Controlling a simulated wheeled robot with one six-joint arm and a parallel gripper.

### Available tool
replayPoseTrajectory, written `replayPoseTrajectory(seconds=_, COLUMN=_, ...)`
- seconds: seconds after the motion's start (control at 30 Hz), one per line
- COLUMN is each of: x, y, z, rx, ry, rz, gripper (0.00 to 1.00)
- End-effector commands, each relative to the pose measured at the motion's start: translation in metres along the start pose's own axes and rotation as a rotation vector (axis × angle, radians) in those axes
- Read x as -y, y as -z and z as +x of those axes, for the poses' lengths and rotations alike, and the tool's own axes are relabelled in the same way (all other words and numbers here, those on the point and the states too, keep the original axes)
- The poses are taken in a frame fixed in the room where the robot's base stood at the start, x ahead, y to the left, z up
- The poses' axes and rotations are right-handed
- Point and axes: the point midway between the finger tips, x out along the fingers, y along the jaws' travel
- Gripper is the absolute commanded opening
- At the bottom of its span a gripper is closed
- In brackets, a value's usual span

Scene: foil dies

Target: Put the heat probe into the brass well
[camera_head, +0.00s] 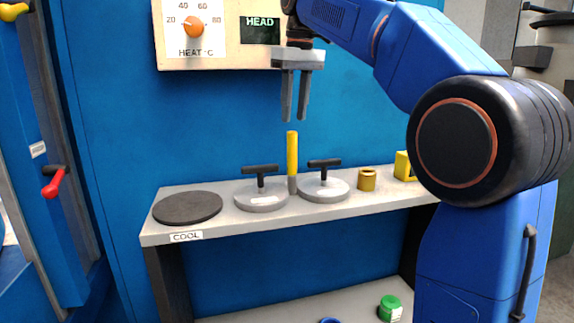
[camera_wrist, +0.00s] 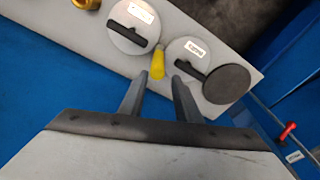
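The heat probe (camera_head: 292,155), a yellow rod with a grey lower end, stands upright on the grey shelf between two T-handled discs. In the wrist view its yellow top (camera_wrist: 158,62) shows just beyond and between my fingertips. My gripper (camera_head: 294,118) points down above the probe, open and empty, with a small gap to the probe's top. The brass well (camera_head: 367,180) is a short brass cylinder on the shelf, right of the discs. In the wrist view it is partly cut off at the top edge (camera_wrist: 87,4).
Two grey discs with black T-handles, left (camera_head: 262,197) and right (camera_head: 323,188), flank the probe closely. A dark round pad (camera_head: 188,207) lies at the shelf's left by a COOL label (camera_head: 186,237). A yellow block (camera_head: 403,166) stands right of the well. A heat panel (camera_head: 230,58) hangs behind.

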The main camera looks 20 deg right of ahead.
Motion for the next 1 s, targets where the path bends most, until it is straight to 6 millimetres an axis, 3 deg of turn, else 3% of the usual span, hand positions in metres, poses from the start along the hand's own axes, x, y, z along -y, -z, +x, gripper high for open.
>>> replayPoseTrajectory(seconds=0.43, x=0.0, y=-0.001, z=0.078, rx=0.002, ry=0.0, rz=0.0, gripper=0.3)
replayPoseTrajectory(seconds=0.77, x=-0.001, y=0.0, z=0.101, rx=0.001, ry=0.0, rz=0.0, gripper=0.3)
replayPoseTrajectory(seconds=1.0, x=-0.003, y=0.001, z=0.133, rx=0.002, ry=0.001, rz=0.0, gripper=0.3)
